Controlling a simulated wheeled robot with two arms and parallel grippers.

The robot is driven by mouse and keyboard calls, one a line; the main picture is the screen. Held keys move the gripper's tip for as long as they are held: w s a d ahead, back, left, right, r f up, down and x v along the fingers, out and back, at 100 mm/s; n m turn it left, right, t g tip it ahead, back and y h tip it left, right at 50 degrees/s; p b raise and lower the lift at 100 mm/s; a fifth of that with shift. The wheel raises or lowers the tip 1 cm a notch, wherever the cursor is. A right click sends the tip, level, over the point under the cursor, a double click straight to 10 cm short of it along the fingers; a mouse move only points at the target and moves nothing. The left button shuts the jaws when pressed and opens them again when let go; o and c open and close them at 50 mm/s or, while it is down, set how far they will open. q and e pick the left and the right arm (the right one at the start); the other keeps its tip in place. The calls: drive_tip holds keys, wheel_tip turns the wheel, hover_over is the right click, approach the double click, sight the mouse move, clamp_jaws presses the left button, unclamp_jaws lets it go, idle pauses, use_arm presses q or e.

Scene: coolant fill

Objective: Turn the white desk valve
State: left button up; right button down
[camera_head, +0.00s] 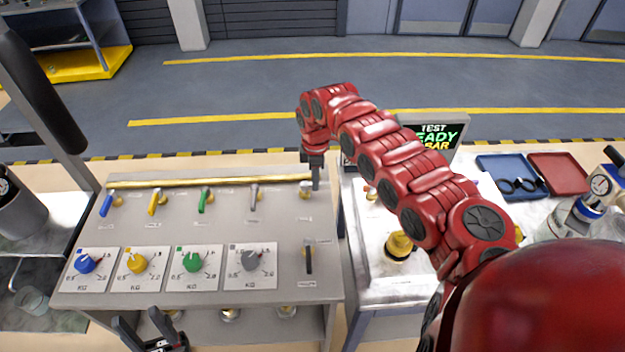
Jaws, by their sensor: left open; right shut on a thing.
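A sloped grey desk (130,228) carries a row of valves under a brass pipe. My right gripper (316,182) reaches down from above and is shut at the rightmost valve (304,192), at the pipe's right end. Its jaws cover that valve's handle, so I cannot make out its colour or angle. To its left are a pale grey handle (254,198), a green one (204,203), a yellow one (154,204) and a blue one (106,205). My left gripper (150,326) is open and empty, low in front of the desk.
The brass pipe (200,181) runs along the desk's back edge. Blue, yellow, green and grey dials (250,260) and a dark lever (308,258) sit lower on the panel. At right are a brass fitting (399,246), a test screen (437,136), and blue and red trays (560,173).

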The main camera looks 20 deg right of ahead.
drive_tip(key=c, duration=0.9)
unclamp_jaws()
drive_tip(key=shift+o, duration=0.2)
drive_tip(key=shift+w+r, duration=0.1)
drive_tip(key=shift+r, duration=0.05)
drive_tip(key=shift+r, duration=0.3)
wheel_tip(320, 180, up, 17)
drive_tip(key=b, duration=0.3)
drive_tip(key=shift+f+b, duration=0.2)
drive_tip(key=shift+b, duration=0.15)
